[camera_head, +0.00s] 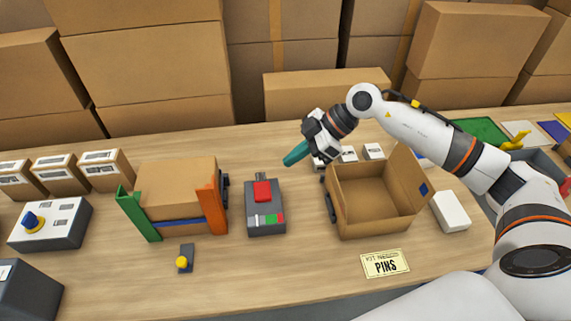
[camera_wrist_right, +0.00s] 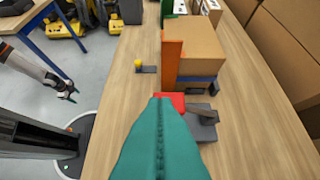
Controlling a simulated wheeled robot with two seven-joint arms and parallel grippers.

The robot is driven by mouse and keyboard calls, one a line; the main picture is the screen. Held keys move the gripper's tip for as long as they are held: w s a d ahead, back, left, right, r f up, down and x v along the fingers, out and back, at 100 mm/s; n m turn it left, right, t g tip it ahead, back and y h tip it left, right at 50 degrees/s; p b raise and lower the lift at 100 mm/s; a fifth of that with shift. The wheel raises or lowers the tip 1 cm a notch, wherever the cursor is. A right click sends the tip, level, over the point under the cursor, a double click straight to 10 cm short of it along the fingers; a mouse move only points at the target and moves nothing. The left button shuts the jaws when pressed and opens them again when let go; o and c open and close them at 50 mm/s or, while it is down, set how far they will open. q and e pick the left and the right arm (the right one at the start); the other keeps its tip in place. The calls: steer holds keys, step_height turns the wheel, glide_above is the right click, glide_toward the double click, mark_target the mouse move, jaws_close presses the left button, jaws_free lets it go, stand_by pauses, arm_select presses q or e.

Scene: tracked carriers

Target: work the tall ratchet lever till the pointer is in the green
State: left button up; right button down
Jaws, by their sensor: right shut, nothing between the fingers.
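A grey box (camera_head: 265,221) stands mid-table with a red lever handle (camera_head: 262,191) on top and a white, green and red scale on its front face. The pointer is too small to make out. In the right wrist view the red handle (camera_wrist_right: 173,100) shows just past my fingertips, partly hidden by them, with the grey box (camera_wrist_right: 204,130) beside it. My right gripper (camera_head: 294,154) is shut and empty, its teal fingers above and to the right of the lever. My left gripper (camera_wrist_right: 71,93) shows small at the left of the right wrist view, away from the table; its opening is unclear.
Left of the lever box, a carton (camera_head: 178,185) sits between green and orange uprights. A yellow-knobbed switch (camera_head: 183,260) is in front. An open cardboard box (camera_head: 372,222) stands right, behind a PINS card (camera_head: 385,264). Bare table lies in front of the lever box.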

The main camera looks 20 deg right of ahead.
mark_target(258, 196)
steer(key=p+x, duration=0.3)
steer(key=x, duration=0.5)
steer(key=shift+a, duration=0.45)
steer(key=f, duration=0.3)
steer(key=shift+w+d, duration=0.1)
steer(key=shift+d, duration=0.1)
steer(key=shift+d+f+p, duration=0.1)
steer(key=shift+f+p, duration=0.25)
steer(key=shift+f, duration=0.15)
arm_select(q)
steer(key=r, duration=0.1)
steer(key=w+r, duration=0.1)
steer(key=w+d+r, duration=0.1)
steer(key=r, duration=0.1)
steer(key=shift+w+r, duration=0.1)
arm_select(e)
steer(key=shift+f, duration=0.1)
arm_select(q)
steer(key=shift+a, duration=0.1)
arm_select(e)
steer(key=shift+f, duration=0.1)
